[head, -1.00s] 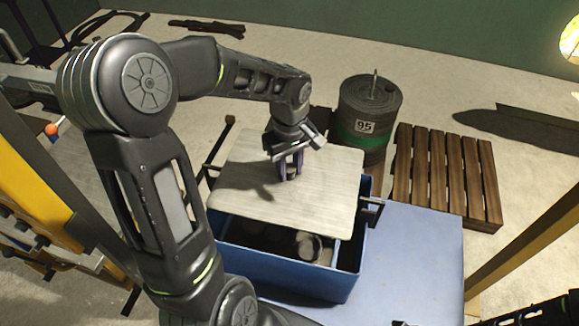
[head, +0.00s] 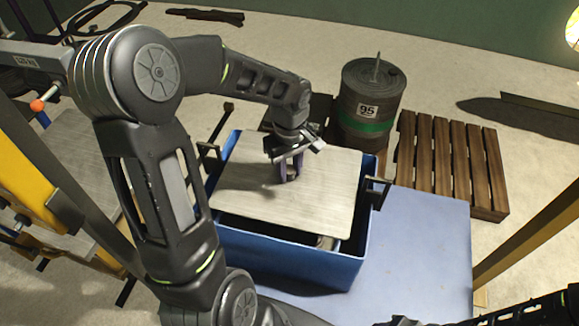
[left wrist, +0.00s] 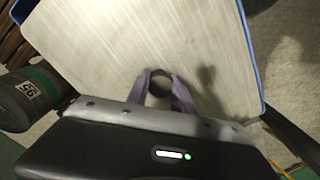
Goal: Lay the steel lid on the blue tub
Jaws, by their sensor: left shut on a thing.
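The steel lid (head: 250,205) is a pale brushed rectangular plate, held roughly flat over the blue tub (head: 290,262). My left gripper (head: 289,173) is above the lid's middle, its purple fingers shut on the lid's dark knob, which shows in the left wrist view (left wrist: 158,84). A dark gap into the tub shows along the front edge and at the right. The left wrist view shows the blue rim beside the lid's right edge. I cannot tell whether the lid touches the rim. My right gripper is not clearly visible; only dark arm parts show at the bottom right.
A drum marked 95 (head: 368,100) and a wooden pallet (head: 450,160) stand behind. Yellow posts (head: 535,230) flank both sides. The blue surface's top is clear.

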